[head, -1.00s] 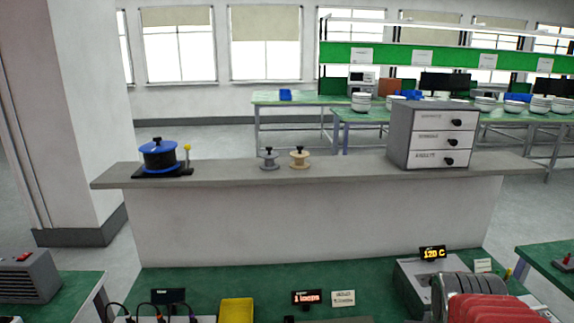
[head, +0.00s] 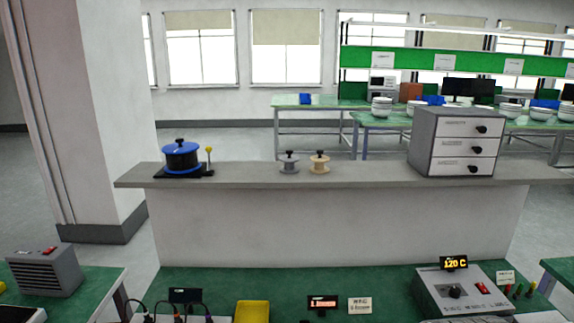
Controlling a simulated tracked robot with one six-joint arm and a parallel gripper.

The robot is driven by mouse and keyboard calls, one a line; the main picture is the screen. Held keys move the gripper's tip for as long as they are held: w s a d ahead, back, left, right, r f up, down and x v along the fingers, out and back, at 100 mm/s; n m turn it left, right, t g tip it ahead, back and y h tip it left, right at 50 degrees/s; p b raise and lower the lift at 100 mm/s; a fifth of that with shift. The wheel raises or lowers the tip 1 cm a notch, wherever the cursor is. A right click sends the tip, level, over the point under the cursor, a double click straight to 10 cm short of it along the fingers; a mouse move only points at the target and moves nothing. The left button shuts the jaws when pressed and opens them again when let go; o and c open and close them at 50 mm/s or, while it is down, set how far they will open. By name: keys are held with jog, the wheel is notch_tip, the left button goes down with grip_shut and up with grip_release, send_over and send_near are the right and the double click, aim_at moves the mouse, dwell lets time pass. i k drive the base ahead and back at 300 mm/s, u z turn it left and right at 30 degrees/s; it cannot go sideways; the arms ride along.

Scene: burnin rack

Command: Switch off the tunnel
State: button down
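A grey box (head: 428,293) stands on the green bench at the lower right. A small display (head: 454,262) at its back edge reads 120 C in yellow. A dark knob (head: 455,291) and a red switch (head: 482,288) sit on its top, with small print I cannot read. It may be the tunnel, but no readable label names it. The switch's position is too small to tell. Another grey box (head: 45,275) with slatted sides and a red switch (head: 49,251) stands at the lower left. My gripper is not in view.
A grey shelf (head: 240,176) behind the bench carries a blue-and-black pot-like spool (head: 181,157), two small spools (head: 289,163) and a drawer cabinet (head: 424,145). A yellow tray (head: 252,312), cables and a display (head: 322,302) line the bench front. Open floor lies at left.

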aim_at(481, 285)
jog(key=z, duration=0.9)
jog(key=k, duration=0.55)
jog(key=z, duration=0.15)
jog(key=i, duration=0.5)
jog(key=u, duration=0.05)
